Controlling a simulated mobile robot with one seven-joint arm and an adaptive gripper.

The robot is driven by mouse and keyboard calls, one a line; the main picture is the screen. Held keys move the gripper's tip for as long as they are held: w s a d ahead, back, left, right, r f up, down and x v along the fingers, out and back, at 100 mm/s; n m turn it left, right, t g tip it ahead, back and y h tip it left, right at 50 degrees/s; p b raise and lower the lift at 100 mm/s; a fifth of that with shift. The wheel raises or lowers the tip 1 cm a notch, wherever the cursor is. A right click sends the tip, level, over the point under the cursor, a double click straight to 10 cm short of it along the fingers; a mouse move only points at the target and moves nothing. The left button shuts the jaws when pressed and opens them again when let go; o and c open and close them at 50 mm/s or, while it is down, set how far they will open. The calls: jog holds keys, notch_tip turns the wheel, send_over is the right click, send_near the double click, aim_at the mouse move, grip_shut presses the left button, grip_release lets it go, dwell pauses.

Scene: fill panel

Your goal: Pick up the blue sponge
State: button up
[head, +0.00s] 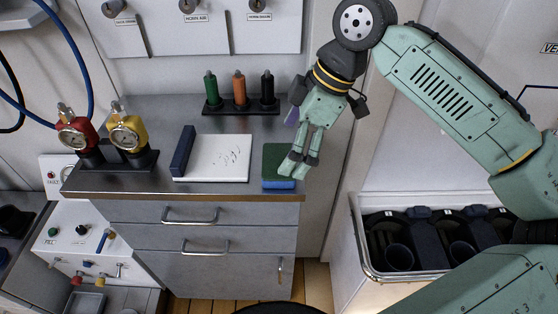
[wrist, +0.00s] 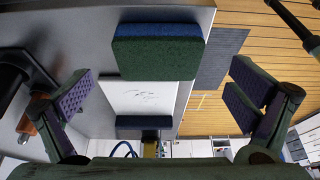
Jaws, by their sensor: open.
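The blue sponge (head: 279,184) lies flat at the right front corner of the grey counter, with a dark green top layer and a blue side. My gripper (head: 293,168) points down over its right part in the head view and hides some of it. In the wrist view, the sponge (wrist: 158,52) is ahead between the spread fingers of my gripper (wrist: 165,80), with clear gaps on both sides. My gripper is open and holds nothing. I cannot tell its exact height above the sponge.
Behind stands a rack of three markers (head: 239,91). Red (head: 76,132) and yellow (head: 128,130) gauges stand far left. The counter's front edge (head: 200,196) is close to the sponge.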

aim_at(281, 159)
jog(key=p+x, duration=0.1)
jog(key=x, duration=0.3)
jog(key=shift+c, duration=0.2)
jog(key=c, duration=0.7)
